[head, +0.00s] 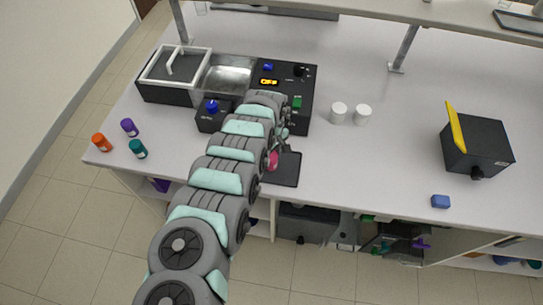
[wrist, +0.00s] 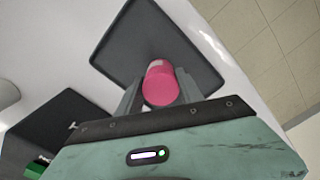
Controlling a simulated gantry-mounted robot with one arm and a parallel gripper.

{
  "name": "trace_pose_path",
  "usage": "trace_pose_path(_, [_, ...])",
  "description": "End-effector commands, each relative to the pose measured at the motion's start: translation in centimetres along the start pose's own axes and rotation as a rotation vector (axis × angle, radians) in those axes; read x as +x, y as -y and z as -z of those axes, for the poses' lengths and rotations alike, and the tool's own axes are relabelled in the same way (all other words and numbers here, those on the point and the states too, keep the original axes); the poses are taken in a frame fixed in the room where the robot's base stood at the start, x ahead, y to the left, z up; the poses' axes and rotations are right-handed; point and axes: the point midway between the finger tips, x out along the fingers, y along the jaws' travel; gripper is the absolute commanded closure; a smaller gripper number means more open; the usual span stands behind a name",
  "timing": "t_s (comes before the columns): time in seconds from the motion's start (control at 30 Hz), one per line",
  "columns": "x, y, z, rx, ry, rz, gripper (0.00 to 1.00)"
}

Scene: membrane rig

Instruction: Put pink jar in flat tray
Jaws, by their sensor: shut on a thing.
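The pink jar (wrist: 161,84) is between the two fingers of my gripper (wrist: 160,92), which is shut on it. In the wrist view its pink end faces the camera, and a paler part shows behind it. The flat tray (wrist: 130,50) is a dark, shallow, rounded square beyond the jar. In the head view the pink jar (head: 272,161) shows at the left edge of the flat tray (head: 288,170), partly hidden by my arm. My gripper (head: 280,140) is mostly hidden there. I cannot tell whether the jar touches the tray.
A black device (head: 311,90) with a display and a metal basin (head: 228,78) stands behind the tray. Two white jars (head: 338,113) stand to the right. Orange (head: 101,142), purple (head: 129,127) and teal (head: 138,148) jars stand at left.

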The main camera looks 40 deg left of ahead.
Motion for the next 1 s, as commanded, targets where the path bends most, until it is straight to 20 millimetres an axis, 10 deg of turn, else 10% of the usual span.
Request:
trace_pose_path(0.37, [0.35,-0.05,0.05,0.000,-0.001,-0.001,1.00])
trace_pose_path(0.4, [0.33,-0.03,0.09,0.000,-0.002,-0.001,0.55])
trace_pose_path(0.67, [0.30,-0.02,0.08,0.000,-0.001,-0.001,0.35])
trace_pose_path(1.0, [-0.20,-0.02,0.09,0.000,-0.002,0.000,0.35])
